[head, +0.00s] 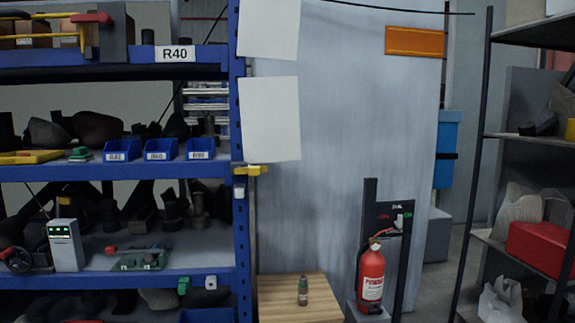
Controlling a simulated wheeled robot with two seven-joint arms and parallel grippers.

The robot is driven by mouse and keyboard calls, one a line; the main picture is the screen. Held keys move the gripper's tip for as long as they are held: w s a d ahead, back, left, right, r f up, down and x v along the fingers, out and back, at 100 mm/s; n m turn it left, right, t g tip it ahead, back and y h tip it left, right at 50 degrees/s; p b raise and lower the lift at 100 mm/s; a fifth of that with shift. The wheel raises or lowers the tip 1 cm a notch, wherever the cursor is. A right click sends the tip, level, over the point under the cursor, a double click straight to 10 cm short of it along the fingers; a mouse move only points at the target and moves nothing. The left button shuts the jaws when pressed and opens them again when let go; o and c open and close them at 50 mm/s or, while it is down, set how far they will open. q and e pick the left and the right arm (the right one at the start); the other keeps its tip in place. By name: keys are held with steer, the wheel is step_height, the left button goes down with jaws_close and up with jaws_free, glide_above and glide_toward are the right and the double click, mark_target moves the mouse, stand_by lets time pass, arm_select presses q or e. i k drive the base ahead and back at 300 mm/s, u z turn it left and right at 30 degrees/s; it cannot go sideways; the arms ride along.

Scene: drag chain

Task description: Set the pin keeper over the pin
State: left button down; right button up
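I cannot make out a pin keeper or a pin for certain. A small yellow part (251,170) sticks out from the blue rack's post, and a small pale piece (239,191) sits just below it. A red fire extinguisher (371,276) stands upright at the lower right; its handle is too small to tell whether a pin is there. A small dark green and brown bottle (303,291) stands on a wooden table top (275,295) at the bottom middle. Neither of my grippers is in view.
A blue rack (120,172) with bins and parts fills the left. A dark stand with a switch panel (396,218) rises behind the extinguisher. A grey shelf (530,137) is at the right. Grey floor (440,285) shows between the extinguisher and that shelf.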

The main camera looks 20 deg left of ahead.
mark_target(253, 171)
steer(key=z, duration=0.25)
steer(key=i, duration=1.75)
steer(key=u, duration=1.35)
steer(key=i, duration=0.65)
steer(key=u, duration=0.65)
